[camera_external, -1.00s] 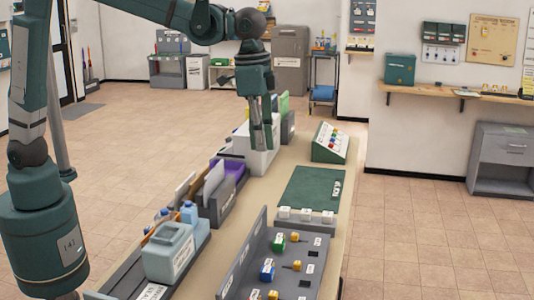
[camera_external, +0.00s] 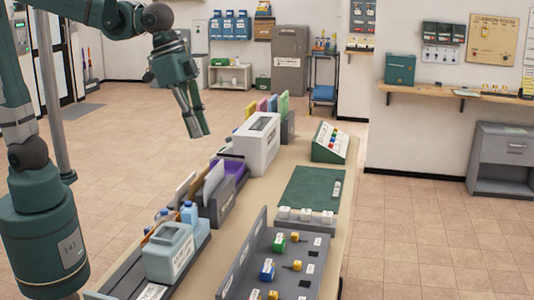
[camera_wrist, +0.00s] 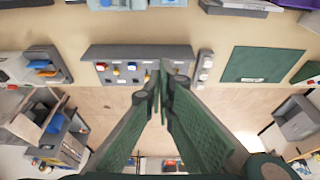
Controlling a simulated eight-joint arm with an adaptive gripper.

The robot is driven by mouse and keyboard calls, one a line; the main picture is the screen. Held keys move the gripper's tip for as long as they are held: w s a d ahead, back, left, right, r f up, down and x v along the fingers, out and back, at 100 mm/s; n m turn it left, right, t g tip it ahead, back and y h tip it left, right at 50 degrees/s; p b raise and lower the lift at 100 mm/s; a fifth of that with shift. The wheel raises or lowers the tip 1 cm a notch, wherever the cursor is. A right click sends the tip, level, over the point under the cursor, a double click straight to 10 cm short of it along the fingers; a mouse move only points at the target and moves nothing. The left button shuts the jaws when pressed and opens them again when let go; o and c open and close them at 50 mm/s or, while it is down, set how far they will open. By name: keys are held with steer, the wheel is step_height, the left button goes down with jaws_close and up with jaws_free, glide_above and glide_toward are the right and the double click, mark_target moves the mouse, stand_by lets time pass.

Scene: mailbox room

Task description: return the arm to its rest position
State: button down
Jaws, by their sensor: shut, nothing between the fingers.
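My gripper (camera_external: 198,122) hangs in the air in the external view, to the left of the long table (camera_external: 263,177) and above the tiled floor. Its fingers are together with nothing between them. In the wrist view the gripper (camera_wrist: 162,68) shows with its fingertips close together, pointing toward the table and clear of everything. My arm reaches in from the upper left of the external view.
Open floor (camera_external: 110,150) lies left of the table.

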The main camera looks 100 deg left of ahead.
steer(key=s+d+f+t, duration=0.1)
steer(key=s+f, duration=0.3)
steer(key=s, duration=0.6)
steer(key=s+d+f+t+b, duration=0.1)
steer(key=s+f, duration=0.4)
steer(key=s, duration=0.6)
steer(key=shift+s+d+t, duration=0.15)
steer(key=shift+d+t, duration=0.05)
steer(key=shift+t, duration=0.6)
steer(key=shift+f, duration=0.1)
step_height(320, 180, down, 16)
steer(key=b, duration=1.6)
stand_by(0.6)
